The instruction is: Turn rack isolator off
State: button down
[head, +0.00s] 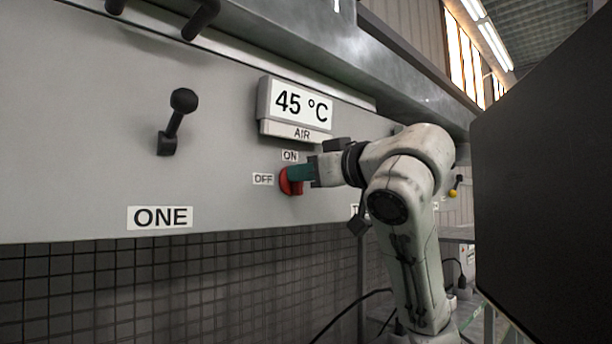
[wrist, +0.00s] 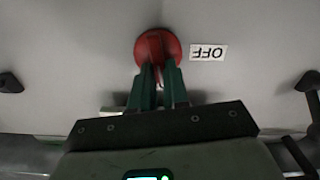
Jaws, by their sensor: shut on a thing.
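The rack isolator is a red rotary knob (head: 286,184) on the grey panel, below the temperature display. An ON label (head: 290,156) sits above it and an OFF label (head: 263,179) to its left. In the wrist view the knob (wrist: 152,42) is at the top centre, with the OFF label (wrist: 208,53) upside down to its right. My gripper (head: 297,174) has green fingers and is shut on the knob's handle; it also shows in the wrist view (wrist: 157,72). The fingers hide part of the handle, so its exact angle is hard to tell.
A display (head: 300,104) reads 45 °C above an AIR label. A black lever (head: 176,120) stands on the panel at the left, above a sign reading ONE (head: 160,217). A large dark panel (head: 550,180) fills the right side. A wire grid (head: 150,285) lies below the panel.

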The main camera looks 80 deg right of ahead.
jog(key=shift+w+a+f+n+b, duration=0.2)
jog(key=shift+n+b, duration=0.75)
jog(key=shift+n, duration=1.65)
jog(key=shift+a+f+n+b, duration=0.2)
jog(key=shift+n+b, duration=0.75)
jog(key=shift+n, duration=1.65)
jog(key=shift+w+a+f+n+b, duration=0.1)
jog(key=shift+f+n+b, duration=0.2)
jog(key=shift+n+b, duration=1.5)
jog(key=shift+n+p, duration=0.8)
jog(key=shift+n, duration=0.3)
jog(key=c, duration=1.1)
grip_release()
jog(key=shift+s, duration=0.15)
jog(key=b+v, duration=0.2)
jog(key=v, duration=0.8)
jog(key=shift+s+a, duration=0.15)
jog(key=shift+a, duration=0.15)
jog(key=shift+s+f, duration=0.1)
